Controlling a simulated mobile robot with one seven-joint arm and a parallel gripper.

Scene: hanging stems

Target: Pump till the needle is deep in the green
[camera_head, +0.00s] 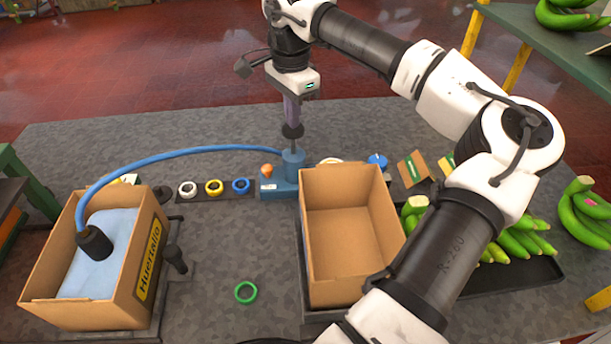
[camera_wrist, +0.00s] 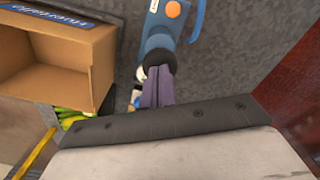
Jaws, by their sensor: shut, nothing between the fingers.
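The blue pump (camera_head: 293,160) stands at the table's middle, with a thin rod and a dark knob (camera_head: 292,131) on top. My gripper (camera_head: 291,120) points down from above, shut and empty, its fingertips at the knob. In the wrist view the closed fingers (camera_wrist: 157,82) overlap the black knob (camera_wrist: 156,60), with the blue pump base (camera_wrist: 164,28) beyond. An orange round part (camera_head: 267,170) sits by the pump. A blue hose (camera_head: 180,153) runs to a black nozzle (camera_head: 94,242) on a pale blue bag (camera_head: 103,262). I cannot make out a gauge needle.
The bag lies in a left cardboard box (camera_head: 150,262); an empty cardboard box (camera_head: 350,225) stands right of the pump. Coloured rings (camera_head: 214,187) lie behind, a green ring (camera_head: 246,292) in front. Green bananas (camera_head: 520,240) are at right. The front middle table is mostly clear.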

